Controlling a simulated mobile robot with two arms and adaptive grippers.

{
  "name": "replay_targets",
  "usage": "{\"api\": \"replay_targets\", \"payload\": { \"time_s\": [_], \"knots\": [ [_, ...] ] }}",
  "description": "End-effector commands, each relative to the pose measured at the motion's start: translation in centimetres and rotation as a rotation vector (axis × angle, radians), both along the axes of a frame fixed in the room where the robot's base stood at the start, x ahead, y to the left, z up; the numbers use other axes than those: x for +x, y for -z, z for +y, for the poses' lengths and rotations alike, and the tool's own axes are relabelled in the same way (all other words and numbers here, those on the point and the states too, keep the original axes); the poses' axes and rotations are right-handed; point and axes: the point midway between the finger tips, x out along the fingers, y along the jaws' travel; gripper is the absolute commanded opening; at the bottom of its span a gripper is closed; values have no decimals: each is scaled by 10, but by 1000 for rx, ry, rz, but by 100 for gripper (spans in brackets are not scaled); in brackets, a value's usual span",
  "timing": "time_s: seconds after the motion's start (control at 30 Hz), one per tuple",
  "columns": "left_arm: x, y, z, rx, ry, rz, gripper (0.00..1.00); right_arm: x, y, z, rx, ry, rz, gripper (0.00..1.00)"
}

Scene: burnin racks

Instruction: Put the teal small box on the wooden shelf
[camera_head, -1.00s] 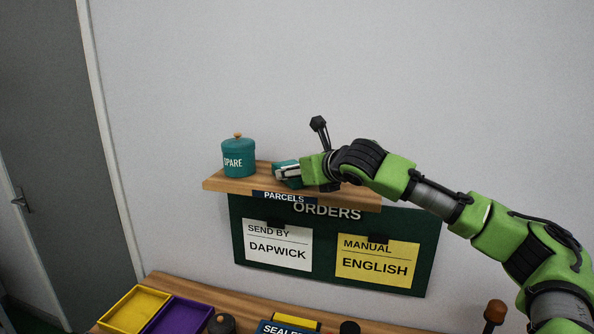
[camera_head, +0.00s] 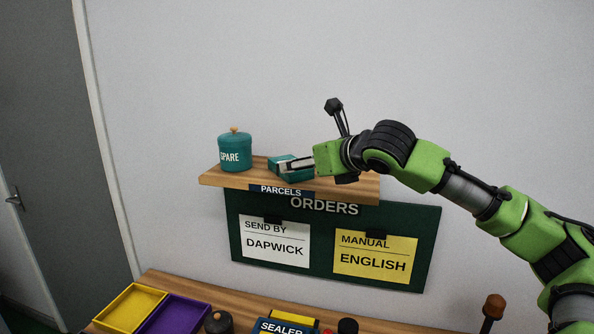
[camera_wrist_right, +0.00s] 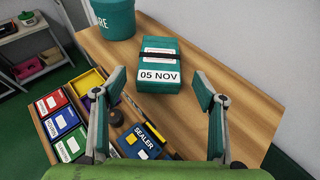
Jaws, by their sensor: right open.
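The teal small box (camera_wrist_right: 157,54) rests on the wooden shelf (camera_wrist_right: 245,120), with a dark band and a label reading "05 NOV". In the head view the box (camera_head: 279,163) sits right of the teal SPARE jar, on the shelf (camera_head: 215,181), partly hidden by my right gripper. My right gripper (camera_head: 290,166) is open at the shelf. In the wrist view its two fingers (camera_wrist_right: 163,92) are spread wide, with the box just beyond the tips and apart from them. My left gripper is not in view.
A teal lidded SPARE jar (camera_head: 235,152) stands at the shelf's left end. Below hangs a green ORDERS board (camera_head: 322,248) with two cards. The bench below holds a yellow tray (camera_head: 131,309), a purple tray (camera_head: 174,316) and a sealer (camera_head: 283,326). The shelf's right part is clear.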

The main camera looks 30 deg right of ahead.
Motion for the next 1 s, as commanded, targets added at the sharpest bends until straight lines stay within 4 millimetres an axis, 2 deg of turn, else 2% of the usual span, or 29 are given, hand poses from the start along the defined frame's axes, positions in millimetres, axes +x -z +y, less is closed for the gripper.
{"api": "replay_targets", "payload": {
  "time_s": [0.1,0.3,1.0],
  "knots": [
    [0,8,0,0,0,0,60,-22,-8,1,-2,0,-3,65],
    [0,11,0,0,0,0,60,-44,-18,3,0,1,-1,65],
    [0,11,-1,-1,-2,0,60,-48,-20,4,0,0,0,65]
  ]
}}
